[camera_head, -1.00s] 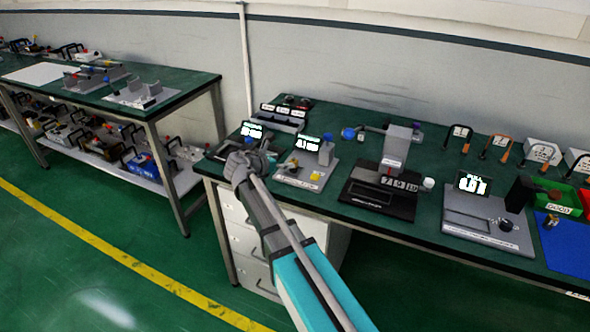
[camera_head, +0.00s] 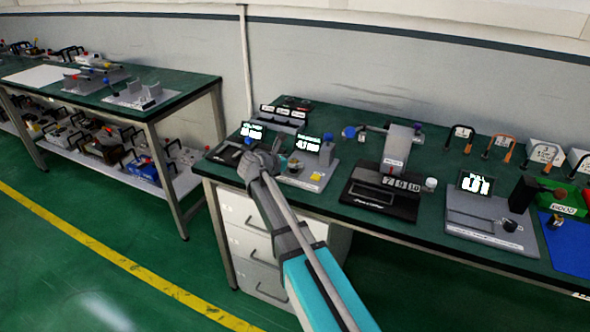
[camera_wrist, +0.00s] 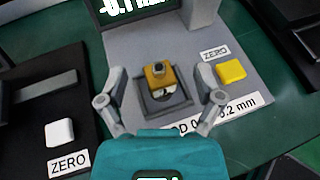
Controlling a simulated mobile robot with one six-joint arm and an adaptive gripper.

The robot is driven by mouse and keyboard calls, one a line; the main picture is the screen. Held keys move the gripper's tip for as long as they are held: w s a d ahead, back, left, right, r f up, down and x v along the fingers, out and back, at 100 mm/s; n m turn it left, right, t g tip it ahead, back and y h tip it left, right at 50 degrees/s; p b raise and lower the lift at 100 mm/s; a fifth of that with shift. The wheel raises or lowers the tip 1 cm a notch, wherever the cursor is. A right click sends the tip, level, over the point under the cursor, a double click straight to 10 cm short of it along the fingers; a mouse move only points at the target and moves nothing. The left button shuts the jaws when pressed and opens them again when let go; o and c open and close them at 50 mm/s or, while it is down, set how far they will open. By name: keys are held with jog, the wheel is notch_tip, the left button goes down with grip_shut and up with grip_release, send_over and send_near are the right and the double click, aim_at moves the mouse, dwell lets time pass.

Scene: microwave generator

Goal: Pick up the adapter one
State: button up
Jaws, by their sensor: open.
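A small brass-coloured adapter with a dark top (camera_wrist: 160,74) sits in the square grey recess of a measuring station (camera_wrist: 213,113) in the wrist view. I cannot read a label on it to tell that it is adapter one. My gripper (camera_wrist: 161,92) is open, with one finger on each side of the adapter and gaps between them and it. No contact shows. In the head view my gripper (camera_head: 268,157) is over the left part of the bench, beside this station (camera_head: 313,184). The adapter is too small there to make out clearly.
The station has a lit display (camera_wrist: 133,5) and grey post (camera_wrist: 203,12) behind the adapter, and a yellow button (camera_wrist: 231,71) at right. A dark device with a white button (camera_wrist: 59,132) is at left. More instruments stand along the green bench (camera_head: 335,212).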

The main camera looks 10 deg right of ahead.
jog(key=shift+w+d+f, duration=0.15)
jog(key=shift+w+d, duration=0.05)
jog(key=shift+d, duration=0.1)
dwell(0.4)
grip_shut()
